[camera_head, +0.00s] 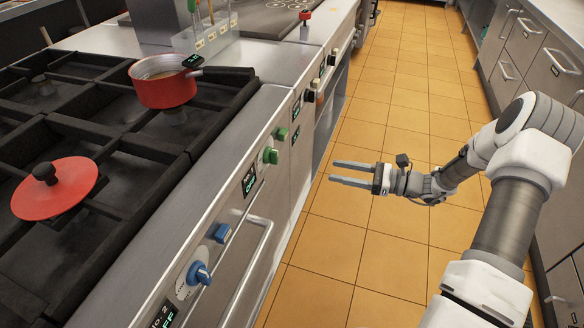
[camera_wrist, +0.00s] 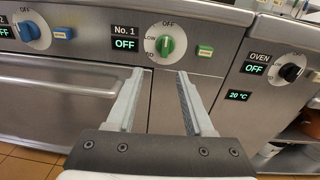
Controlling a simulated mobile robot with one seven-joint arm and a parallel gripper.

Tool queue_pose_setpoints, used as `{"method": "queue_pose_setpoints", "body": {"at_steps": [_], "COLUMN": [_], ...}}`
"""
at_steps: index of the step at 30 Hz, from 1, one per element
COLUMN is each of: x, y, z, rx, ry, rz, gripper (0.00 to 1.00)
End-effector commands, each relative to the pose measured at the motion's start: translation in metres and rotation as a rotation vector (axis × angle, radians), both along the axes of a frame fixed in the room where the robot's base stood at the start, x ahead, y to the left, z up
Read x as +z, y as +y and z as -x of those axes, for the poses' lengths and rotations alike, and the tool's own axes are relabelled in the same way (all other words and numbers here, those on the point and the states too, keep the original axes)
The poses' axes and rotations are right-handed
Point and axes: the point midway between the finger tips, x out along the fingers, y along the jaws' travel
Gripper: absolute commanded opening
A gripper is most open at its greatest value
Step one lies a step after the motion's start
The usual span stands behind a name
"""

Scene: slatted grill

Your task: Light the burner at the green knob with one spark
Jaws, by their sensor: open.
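The green knob (camera_head: 270,156) is on the stove's front panel, with a green button (camera_head: 282,133) beside it. In the wrist view, the green knob (camera_wrist: 165,46) has a dial around it marked OFF and LOW. No flame shows.
A blue knob (camera_head: 198,273) and blue button (camera_head: 222,232) sit nearer on the panel. An oven knob (camera_wrist: 290,72) is to the right. A red pot (camera_head: 165,88) and red lid (camera_head: 55,188) rest on the grates. A handle bar (camera_head: 243,270) juts out below; the tiled aisle is free.

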Motion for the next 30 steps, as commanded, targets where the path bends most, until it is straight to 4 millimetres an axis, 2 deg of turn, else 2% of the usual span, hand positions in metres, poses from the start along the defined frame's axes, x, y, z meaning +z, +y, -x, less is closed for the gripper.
{"method": "queue_pose_setpoints", "body": {"at_steps": [2, 8, 11, 24, 30], "x": [-0.01, -0.011, -0.012, -0.012, -0.012], "y": [-0.003, 0.006, 0.022, 0.112, 0.143], "z": [-0.003, -0.009, -0.014, -0.047, -0.058], "rx": [-0.023, -0.034, -0.032, -0.031, -0.033], "ry": [0.013, 0.018, 0.017, 0.016, 0.015], "rz": [-0.03, -0.046, -0.045, -0.043, -0.043], "gripper": [0.53, 0.53, 0.53, 0.53, 0.53]}}
